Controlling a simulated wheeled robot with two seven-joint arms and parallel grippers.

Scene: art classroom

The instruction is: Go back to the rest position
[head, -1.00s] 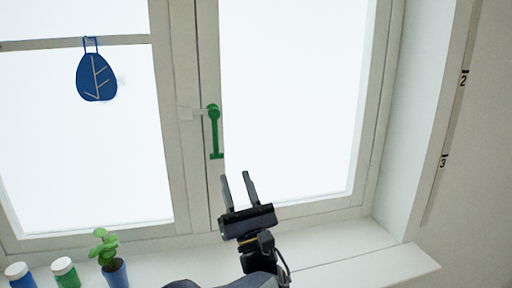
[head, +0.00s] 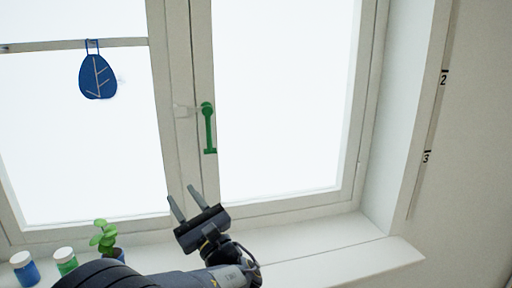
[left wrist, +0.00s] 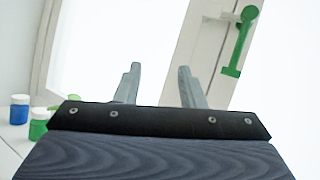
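My left gripper (head: 184,203) is open and empty, in front of the lower window frame and above the sill. Its two fingers stand apart, and they also show in the left wrist view (left wrist: 158,88). The green window handle (head: 209,128) hangs straight down on the middle frame, above and to the right of the gripper and apart from it. In the left wrist view the handle (left wrist: 239,42) is at the upper right. My right gripper is in neither view.
On the sill (head: 335,238) at the left stand a blue jar (head: 26,272), a green jar (head: 67,264) and a potted plant (head: 105,238), close to my left arm. A blue leaf ornament (head: 98,77) hangs on the left pane. The right part of the sill is clear.

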